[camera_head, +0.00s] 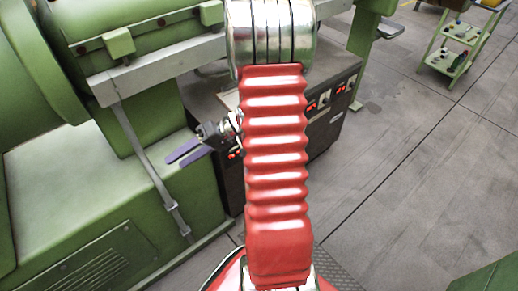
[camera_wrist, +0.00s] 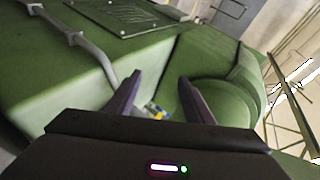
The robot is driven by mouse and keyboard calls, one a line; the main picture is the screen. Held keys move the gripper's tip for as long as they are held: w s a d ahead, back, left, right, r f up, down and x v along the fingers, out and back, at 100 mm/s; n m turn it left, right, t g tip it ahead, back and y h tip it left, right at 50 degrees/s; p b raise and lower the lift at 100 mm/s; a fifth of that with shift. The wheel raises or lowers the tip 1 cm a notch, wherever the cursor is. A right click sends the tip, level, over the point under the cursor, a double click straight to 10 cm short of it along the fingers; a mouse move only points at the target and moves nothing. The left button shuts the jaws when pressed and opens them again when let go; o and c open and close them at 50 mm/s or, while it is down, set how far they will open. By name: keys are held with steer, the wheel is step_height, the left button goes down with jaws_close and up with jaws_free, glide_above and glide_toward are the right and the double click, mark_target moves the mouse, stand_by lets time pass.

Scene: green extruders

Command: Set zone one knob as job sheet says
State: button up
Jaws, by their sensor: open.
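My gripper (camera_head: 186,152) shows left of my red arm in the head view, its two purple fingers spread apart and pointing left with nothing between them. In the wrist view my gripper (camera_wrist: 155,97) is open toward the green machine (camera_wrist: 80,60). A dark control cabinet (camera_head: 335,112) stands behind my arm in the head view, with red displays and small knobs (camera_head: 324,97) along its top front. My arm hides the middle of the cabinet. I cannot tell which knob is zone one. No job sheet can be made out.
The large green extruder (camera_head: 100,170) fills the left, with a grey pipe (camera_head: 150,165) running down its side close to my gripper. A green shelf cart (camera_head: 459,45) stands at the upper right. The grey floor (camera_head: 430,150) on the right is mostly clear.

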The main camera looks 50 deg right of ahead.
steer(key=s+d+f+m+t+h, duration=0.1)
steer(key=d+f+m+t+h, duration=0.2)
steer(key=d+f+t, duration=0.5)
steer(key=s+d+f+m+t+h, duration=0.15)
steer(key=d+f, duration=0.35)
steer(key=d, duration=0.7)
steer(key=s+d+f+m+h, duration=0.6)
steer(key=s+d+f+h, duration=0.5)
steer(key=f, duration=0.4)
steer(key=shift+s+d+t+h, duration=0.2)
steer(key=shift+s+t+h, duration=0.25)
steer(key=shift+s+h, duration=0.1)
steer(key=shift+w, duration=0.15)
steer(key=x, duration=1.3)
steer(key=shift+w, duration=0.3)
steer(key=shift+d+f, duration=0.1)
steer(key=shift+c, duration=0.4)
